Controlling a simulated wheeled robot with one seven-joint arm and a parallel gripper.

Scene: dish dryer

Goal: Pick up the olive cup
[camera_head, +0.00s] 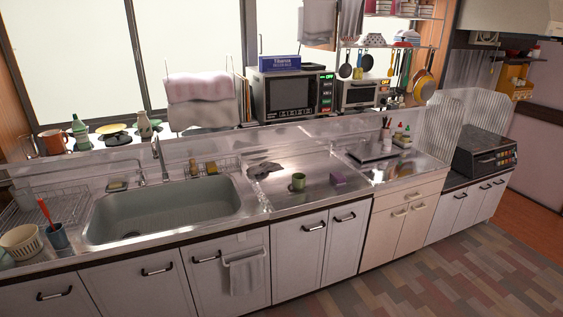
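My gripper is not in view.
The steel counter (300,207) is mostly bare around the cup. A sink (165,212) is to its left. A microwave (292,96) stands on the ledge behind. Closed cabinets (298,255) are below, and the floor (450,275) in front is clear.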

